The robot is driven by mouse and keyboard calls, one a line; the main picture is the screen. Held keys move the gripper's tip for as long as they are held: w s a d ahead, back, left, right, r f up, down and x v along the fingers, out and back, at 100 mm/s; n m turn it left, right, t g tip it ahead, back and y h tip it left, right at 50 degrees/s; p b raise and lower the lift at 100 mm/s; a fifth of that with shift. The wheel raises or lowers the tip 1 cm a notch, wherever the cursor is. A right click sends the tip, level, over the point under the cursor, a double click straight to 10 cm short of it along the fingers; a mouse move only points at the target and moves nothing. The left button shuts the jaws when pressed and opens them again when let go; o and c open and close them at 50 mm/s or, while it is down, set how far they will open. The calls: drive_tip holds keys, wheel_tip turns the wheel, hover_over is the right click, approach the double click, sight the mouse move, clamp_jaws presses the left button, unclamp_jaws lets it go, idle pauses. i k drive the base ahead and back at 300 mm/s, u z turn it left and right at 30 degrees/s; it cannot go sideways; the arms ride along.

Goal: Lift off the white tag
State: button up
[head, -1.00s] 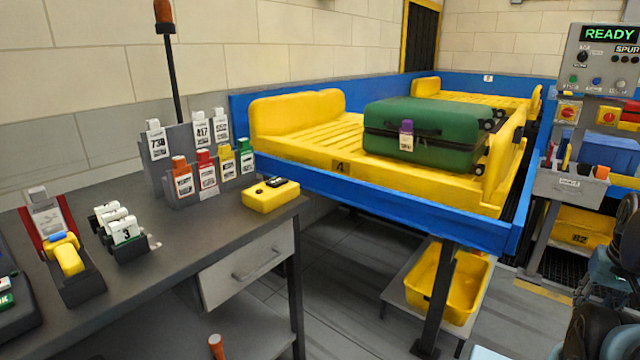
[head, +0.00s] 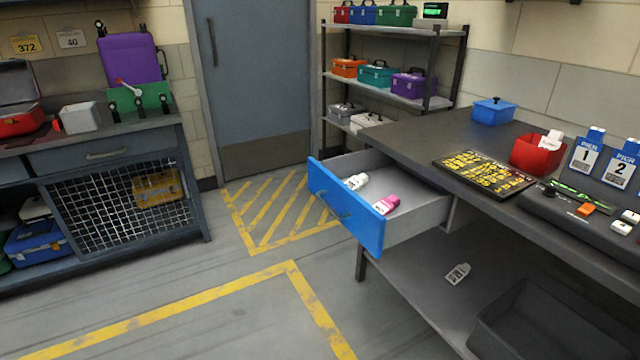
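Several white tags show in the head view. One white tag (head: 356,181) lies in the open blue-fronted drawer (head: 345,217), beside a pink tag (head: 386,204). A white tag or paper (head: 551,140) sticks up from the red box (head: 537,156) on the desk. Which one is the task's white tag, I cannot tell. My gripper is not in view.
The drawer sticks out from the dark desk (head: 400,138) over the floor. A grey bin (head: 535,318) stands on the lower shelf. A mesh-fronted bench (head: 100,145) is at left, a grey door (head: 252,80) behind. The yellow-marked floor (head: 220,290) between is clear.

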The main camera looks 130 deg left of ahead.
sight(357, 183)
drive_tip(key=u, duration=4.35)
drive_tip(key=i, duration=1)
drive_tip(key=u, duration=0.05)
